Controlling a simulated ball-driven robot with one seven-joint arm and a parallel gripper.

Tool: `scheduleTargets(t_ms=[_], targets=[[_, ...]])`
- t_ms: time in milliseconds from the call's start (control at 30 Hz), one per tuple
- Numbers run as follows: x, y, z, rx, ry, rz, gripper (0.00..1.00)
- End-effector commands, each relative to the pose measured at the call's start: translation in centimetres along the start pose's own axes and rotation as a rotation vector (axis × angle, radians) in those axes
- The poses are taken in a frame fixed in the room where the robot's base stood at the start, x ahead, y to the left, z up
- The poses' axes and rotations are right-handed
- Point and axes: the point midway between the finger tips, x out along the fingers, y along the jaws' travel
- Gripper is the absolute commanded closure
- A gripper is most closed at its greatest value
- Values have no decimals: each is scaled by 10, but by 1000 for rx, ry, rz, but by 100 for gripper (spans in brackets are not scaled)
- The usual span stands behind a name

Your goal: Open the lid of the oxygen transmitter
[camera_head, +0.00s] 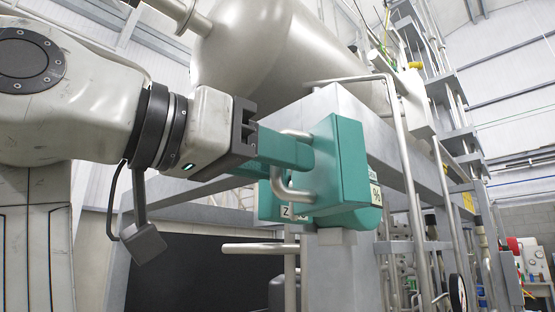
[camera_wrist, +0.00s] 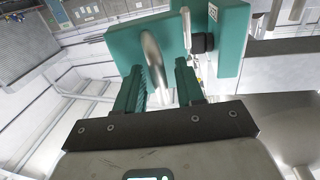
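The oxygen transmitter shows as a teal housing with a thick teal lid (camera_head: 345,160) at the centre of the head view. The lid (camera_wrist: 122,45) also shows at the top of the wrist view, beside a second teal block (camera_wrist: 232,42), with a dark joint between them. A bent metal handle (camera_head: 277,188) stands out from the lid. My gripper (camera_head: 303,155) reaches in from the left, its teal fingers at the handle. In the wrist view, the fingers (camera_wrist: 159,68) are apart, with the handle (camera_wrist: 154,62) between them. Firm contact is not visible.
A grey beam (camera_head: 390,150) runs behind the transmitter, and a large tank (camera_head: 270,55) is above it. A vertical pipe (camera_head: 404,165) stands close to its right. A short horizontal pipe (camera_head: 252,248) is below my gripper.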

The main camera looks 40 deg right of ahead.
Motion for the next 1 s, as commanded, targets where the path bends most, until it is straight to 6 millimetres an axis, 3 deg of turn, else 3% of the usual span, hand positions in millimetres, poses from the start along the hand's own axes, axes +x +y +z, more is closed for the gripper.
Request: scheduleTargets(t_ms=[533, 700, 1000], targets=[[-91, 0, 1, -1, 1, -2, 62], [-104, 0, 1, 0, 1, 0, 62], [-106, 0, 0, 0, 1, 0, 62]])
